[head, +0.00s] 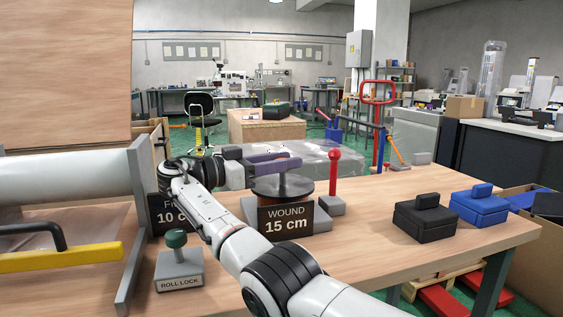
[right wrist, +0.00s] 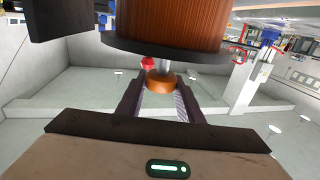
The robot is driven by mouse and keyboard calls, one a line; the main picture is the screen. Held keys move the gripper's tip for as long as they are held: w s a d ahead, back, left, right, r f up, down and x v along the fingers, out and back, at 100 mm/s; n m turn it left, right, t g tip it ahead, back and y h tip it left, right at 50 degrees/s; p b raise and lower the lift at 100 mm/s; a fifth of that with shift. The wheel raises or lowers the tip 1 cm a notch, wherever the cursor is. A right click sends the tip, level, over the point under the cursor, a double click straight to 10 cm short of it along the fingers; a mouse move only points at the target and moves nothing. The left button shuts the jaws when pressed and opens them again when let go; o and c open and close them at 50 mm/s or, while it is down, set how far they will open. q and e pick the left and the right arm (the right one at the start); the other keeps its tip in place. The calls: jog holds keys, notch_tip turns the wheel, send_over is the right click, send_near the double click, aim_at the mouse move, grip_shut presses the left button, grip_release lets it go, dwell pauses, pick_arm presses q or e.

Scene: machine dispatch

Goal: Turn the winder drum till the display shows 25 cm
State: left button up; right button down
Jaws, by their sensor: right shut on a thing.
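The winder drum (head: 266,198) is orange-brown with a dark disc on top, standing on a grey base on the bench. Its display (head: 285,222) reads "WOUND 15 cm". My right gripper (head: 300,161) reaches over the drum's top from the left. In the right wrist view the drum (right wrist: 175,30) fills the upper middle. There the fingers (right wrist: 160,88) are shut on an orange-brown knob (right wrist: 160,78) on a pale post by the drum's disc. My left gripper is not in view.
A red-knobbed lever (head: 333,172) stands right of the drum. A roll lock (head: 179,268) with a green knob, a white roll (head: 60,180) and a yellow bar (head: 60,259) are at left. A second sign (head: 163,213) is partly hidden. Black (head: 425,220) and blue (head: 478,207) boxes sit right.

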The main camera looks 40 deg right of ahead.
jog(key=c, duration=1.2)
grip_release()
notch_tip(320, 180, up, 10)
jog(key=shift+p, duration=1.15)
